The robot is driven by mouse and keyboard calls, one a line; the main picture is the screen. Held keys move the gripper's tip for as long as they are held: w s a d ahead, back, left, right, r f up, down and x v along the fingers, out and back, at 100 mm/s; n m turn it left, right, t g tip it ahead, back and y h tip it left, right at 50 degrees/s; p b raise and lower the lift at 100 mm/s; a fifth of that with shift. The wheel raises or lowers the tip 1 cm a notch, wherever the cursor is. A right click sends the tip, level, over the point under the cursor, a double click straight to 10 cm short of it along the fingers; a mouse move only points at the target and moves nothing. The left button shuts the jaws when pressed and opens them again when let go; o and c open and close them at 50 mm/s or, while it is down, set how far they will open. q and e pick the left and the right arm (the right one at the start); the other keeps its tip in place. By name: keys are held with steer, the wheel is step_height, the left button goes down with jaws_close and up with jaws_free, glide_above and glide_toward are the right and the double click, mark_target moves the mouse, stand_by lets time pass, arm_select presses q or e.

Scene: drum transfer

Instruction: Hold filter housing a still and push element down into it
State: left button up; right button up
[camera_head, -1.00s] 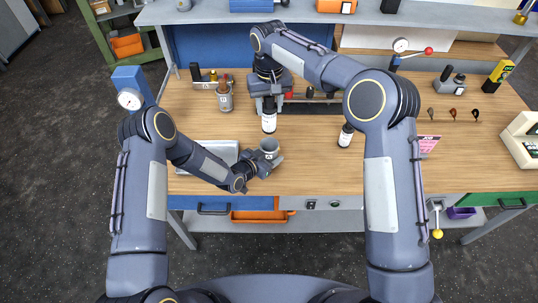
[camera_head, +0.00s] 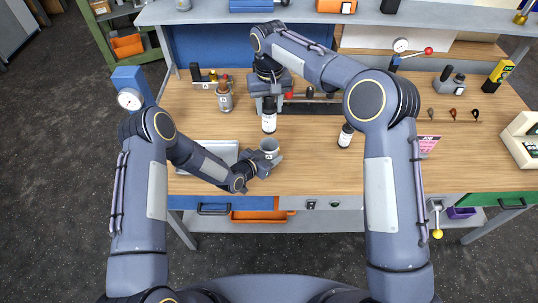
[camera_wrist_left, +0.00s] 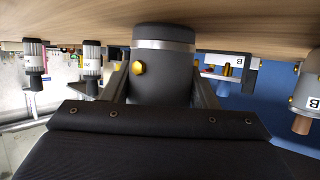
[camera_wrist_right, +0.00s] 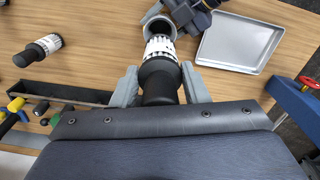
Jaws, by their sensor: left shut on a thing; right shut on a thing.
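Filter housing a (camera_head: 269,146) is a grey open cup standing upright near the front of the bench. My left gripper (camera_head: 270,162) is shut around it; the left wrist view shows the housing (camera_wrist_left: 163,75) between both fingers. My right gripper (camera_head: 269,98) is shut on the black cap of the element (camera_head: 269,122), a white-banded cylinder held upright. In the head view the element's lower end shows apart from the housing's rim. In the right wrist view the element (camera_wrist_right: 160,50) overlaps the housing's mouth (camera_wrist_right: 159,27), its lower end in line with the opening.
A second element (camera_head: 345,136) stands on the bench to the right. A canister (camera_head: 224,98) stands at the back left. A shallow metal tray (camera_head: 222,146) lies left of the housing, behind my left forearm.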

mark_target(269, 120)
stand_by(0.6)
steer(key=shift+m, duration=0.3)
steer(key=shift+f, duration=2.85)
steer(key=shift+f, duration=4.5)
steer(key=o, duration=1.1)
step_height(269, 120, up, 12)
